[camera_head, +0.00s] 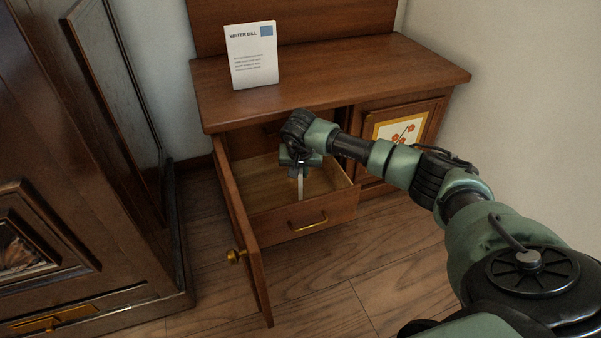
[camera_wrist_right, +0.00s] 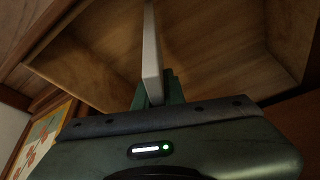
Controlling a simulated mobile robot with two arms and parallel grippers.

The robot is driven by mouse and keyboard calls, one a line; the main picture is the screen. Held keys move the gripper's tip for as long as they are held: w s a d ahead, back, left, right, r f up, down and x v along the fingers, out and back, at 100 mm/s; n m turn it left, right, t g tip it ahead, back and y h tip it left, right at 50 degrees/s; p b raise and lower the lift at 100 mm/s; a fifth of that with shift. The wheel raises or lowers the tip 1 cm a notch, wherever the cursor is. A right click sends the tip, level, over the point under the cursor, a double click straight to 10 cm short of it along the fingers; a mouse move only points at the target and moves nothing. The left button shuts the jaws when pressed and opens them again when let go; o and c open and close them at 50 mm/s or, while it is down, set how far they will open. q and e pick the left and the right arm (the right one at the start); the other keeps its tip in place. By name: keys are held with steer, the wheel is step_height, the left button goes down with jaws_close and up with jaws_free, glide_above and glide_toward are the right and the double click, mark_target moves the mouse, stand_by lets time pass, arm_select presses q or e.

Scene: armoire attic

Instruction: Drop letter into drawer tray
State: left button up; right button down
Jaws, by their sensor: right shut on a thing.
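My right gripper (camera_head: 300,168) reaches down over the open drawer tray (camera_head: 325,212) of the wooden desk. It is shut on a thin white letter (camera_head: 300,186), seen edge-on and pointing down into the tray. In the right wrist view the letter (camera_wrist_right: 151,55) stands out from between the green fingers (camera_wrist_right: 158,92), with the tray's bare wooden inside (camera_wrist_right: 215,45) around it. I cannot tell whether the letter touches the tray floor. My left gripper is not in view.
A white card headed "WATER BILL" (camera_head: 252,57) stands upright on the desk top (camera_head: 340,75). A narrow cabinet door (camera_head: 245,235) hangs open left of the tray. A closed door with a flower picture (camera_head: 399,128) is at right. A dark armoire (camera_head: 75,170) stands at left.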

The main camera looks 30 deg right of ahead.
steer(key=shift+f, duration=0.5)
steer(key=shift+f, duration=0.1)
steer(key=c, duration=1.5)
jaws_free()
